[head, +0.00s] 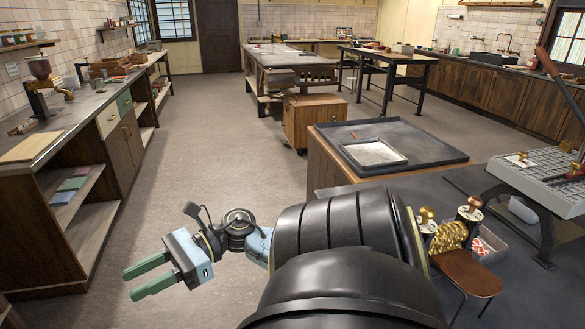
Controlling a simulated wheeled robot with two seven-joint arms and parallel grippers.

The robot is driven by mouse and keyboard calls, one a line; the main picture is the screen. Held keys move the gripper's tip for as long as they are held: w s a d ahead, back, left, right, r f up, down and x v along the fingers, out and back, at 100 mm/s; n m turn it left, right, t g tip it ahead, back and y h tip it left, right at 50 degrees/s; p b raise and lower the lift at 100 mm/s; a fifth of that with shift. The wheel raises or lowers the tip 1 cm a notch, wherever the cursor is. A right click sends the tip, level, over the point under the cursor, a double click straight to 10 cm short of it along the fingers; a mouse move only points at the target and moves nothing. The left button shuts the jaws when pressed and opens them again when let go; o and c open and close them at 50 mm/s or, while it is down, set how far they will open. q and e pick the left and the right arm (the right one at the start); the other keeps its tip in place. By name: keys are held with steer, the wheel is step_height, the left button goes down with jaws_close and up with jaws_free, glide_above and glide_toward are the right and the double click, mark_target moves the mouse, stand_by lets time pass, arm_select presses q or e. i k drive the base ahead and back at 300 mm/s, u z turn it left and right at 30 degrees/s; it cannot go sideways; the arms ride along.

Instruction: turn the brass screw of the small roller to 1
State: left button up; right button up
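My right gripper (130,286) is at the lower left, over bare floor and far from these knobs. Its two green fingers are apart with nothing between them. My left gripper is not in view.
A cabinet counter (45,128) runs along the left. A dark tray-topped bench (440,148) stands right of centre. A grey gridded table (540,180) with a long lever and a brown stool (470,275) are at the right. The middle floor is clear.

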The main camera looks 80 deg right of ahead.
mark_target(427, 213)
steer(key=k, duration=0.45)
steer(key=z, duration=2.35)
steer(key=i, duration=0.5)
steer(key=u, duration=0.05)
